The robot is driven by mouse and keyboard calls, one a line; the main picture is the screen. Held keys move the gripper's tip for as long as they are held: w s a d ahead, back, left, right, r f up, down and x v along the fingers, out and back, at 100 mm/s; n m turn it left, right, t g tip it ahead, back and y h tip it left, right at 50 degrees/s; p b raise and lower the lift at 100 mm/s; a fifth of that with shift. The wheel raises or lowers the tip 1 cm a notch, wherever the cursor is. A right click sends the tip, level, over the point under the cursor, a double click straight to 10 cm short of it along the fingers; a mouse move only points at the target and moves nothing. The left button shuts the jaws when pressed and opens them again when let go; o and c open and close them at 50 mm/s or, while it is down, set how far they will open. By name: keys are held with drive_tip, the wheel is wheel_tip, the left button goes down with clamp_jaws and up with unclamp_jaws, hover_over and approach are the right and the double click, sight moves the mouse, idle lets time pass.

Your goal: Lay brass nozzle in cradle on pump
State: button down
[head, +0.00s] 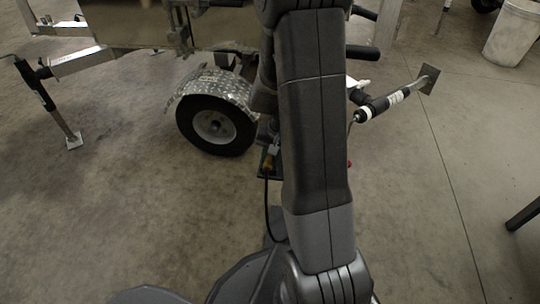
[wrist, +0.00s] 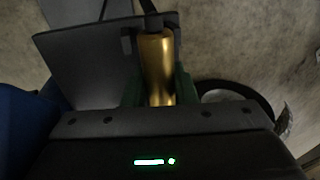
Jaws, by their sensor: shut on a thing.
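The brass nozzle (wrist: 157,62) is a gold cylinder in the middle of the wrist view. My gripper (wrist: 158,88) is shut on it, with a green-padded finger at each side. A dark forked piece lies close around the nozzle's far end; I cannot tell whether it is the cradle or whether the nozzle touches it. A flat dark plate (wrist: 90,65) is just left of the nozzle. In the head view a small brass-coloured bit of the nozzle (head: 268,162) shows left of my arm, which hides most of my gripper. I cannot make out the pump clearly.
A trailer wheel (head: 214,125) under a tread-plate fender stands left of my arm. A dark hose (head: 266,205) hangs below the nozzle. A trailer jack (head: 385,103) extends at right, and a white bin (head: 511,33) stands far right.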

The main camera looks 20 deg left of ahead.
drive_tip(key=shift+s+d+f, duration=0.15)
drive_tip(key=shift+f, duration=0.3)
drive_tip(key=shift+s+d+f, duration=0.1)
drive_tip(key=shift+f, duration=0.35)
drive_tip(key=c, duration=1.2)
unclamp_jaws()
drive_tip(key=shift+o, duration=0.5)
drive_tip(key=p+v, duration=0.7)
drive_tip(key=v, duration=0.8)
drive_tip(key=shift+w+a+r, duration=0.25)
drive_tip(key=shift+a+r, duration=0.05)
drive_tip(key=shift+r, duration=0.1)
